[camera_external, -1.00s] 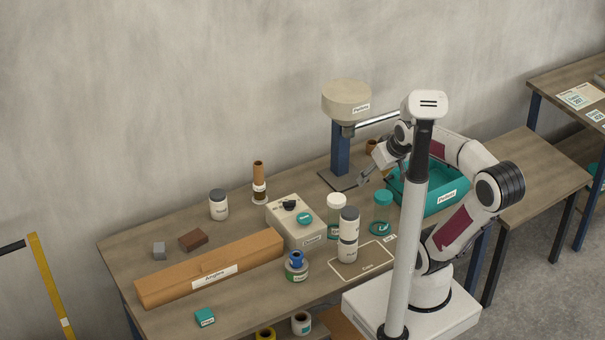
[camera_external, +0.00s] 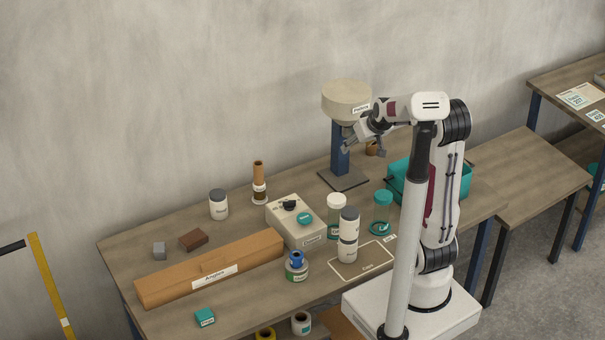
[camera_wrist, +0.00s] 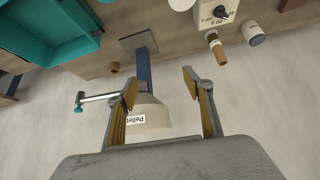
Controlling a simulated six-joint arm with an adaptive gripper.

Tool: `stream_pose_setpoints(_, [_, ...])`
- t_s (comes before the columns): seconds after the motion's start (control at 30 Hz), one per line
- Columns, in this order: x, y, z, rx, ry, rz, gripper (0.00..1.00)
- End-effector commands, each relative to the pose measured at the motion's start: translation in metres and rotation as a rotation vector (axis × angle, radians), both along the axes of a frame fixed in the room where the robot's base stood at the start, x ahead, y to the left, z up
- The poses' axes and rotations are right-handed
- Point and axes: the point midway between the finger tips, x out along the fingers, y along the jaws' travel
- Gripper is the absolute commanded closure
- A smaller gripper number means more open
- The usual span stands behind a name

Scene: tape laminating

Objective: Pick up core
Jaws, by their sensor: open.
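Two brown pieces could be the core; I cannot tell which is meant. A short brown cylinder (camera_external: 371,149) stands on the table beside the blue press column, and it shows in the wrist view (camera_wrist: 114,67). My gripper (camera_external: 364,150) is open and empty, raised near the press head. In the wrist view its two fingers (camera_wrist: 164,90) are spread wide, with the press between and behind them.
The press (camera_external: 347,104) with its handle stands close to my gripper. A teal bin (camera_external: 463,193) is to its right. A beige control box (camera_external: 296,224), several jars and a long cardboard box (camera_external: 255,256) fill the table's middle and left. The rear left tabletop has free room.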

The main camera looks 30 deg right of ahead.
Motion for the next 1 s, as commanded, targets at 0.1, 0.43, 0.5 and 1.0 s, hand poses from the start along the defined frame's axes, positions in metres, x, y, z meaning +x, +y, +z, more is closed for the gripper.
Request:
stream_pose_setpoints(0.1, [0.019, -0.016, -0.014, -0.008, -0.005, -0.019, 0.49])
stream_pose_setpoints(0.43, [0.067, -0.063, -0.053, -0.039, -0.032, -0.069, 0.49])
stream_pose_setpoints(0.5, [0.075, -0.073, -0.063, -0.047, -0.036, -0.081, 0.49])
stream_pose_setpoints(1.0, [0.12, -0.155, -0.144, -0.12, -0.057, -0.169, 0.49])
